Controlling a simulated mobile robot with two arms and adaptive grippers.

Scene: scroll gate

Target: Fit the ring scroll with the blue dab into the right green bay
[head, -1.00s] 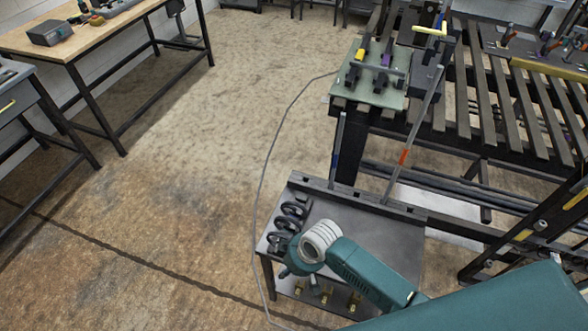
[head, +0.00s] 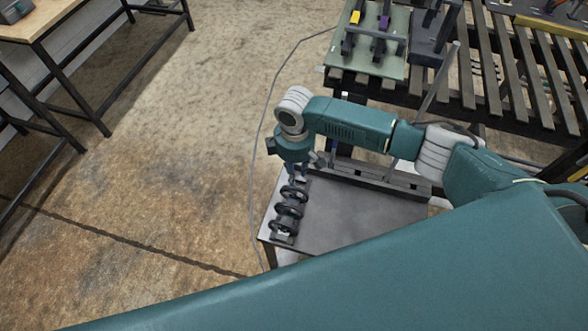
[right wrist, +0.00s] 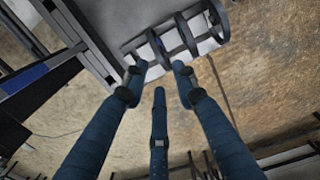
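Several dark ring scrolls (head: 290,209) stand in a row on the left end of the low grey table. They also show in the right wrist view (right wrist: 187,36); the nearest ring there (right wrist: 157,48) has a hint of blue, but I cannot be sure of the dab. My right gripper (head: 297,174) points down at the far end of the row. In the wrist view its fingers (right wrist: 158,75) are spread and empty, close to the nearest ring. The green board (head: 398,62) stands on the slatted bench, with yellow and purple marks; its bays are not clear. My left gripper is out of view.
The low table (head: 345,222) has bare room right of the rings. A dark rail and an upright grey post (head: 432,95) stand at its back. The slatted bench (head: 470,90) lies behind. A cable (head: 262,130) runs along the floor at the left.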

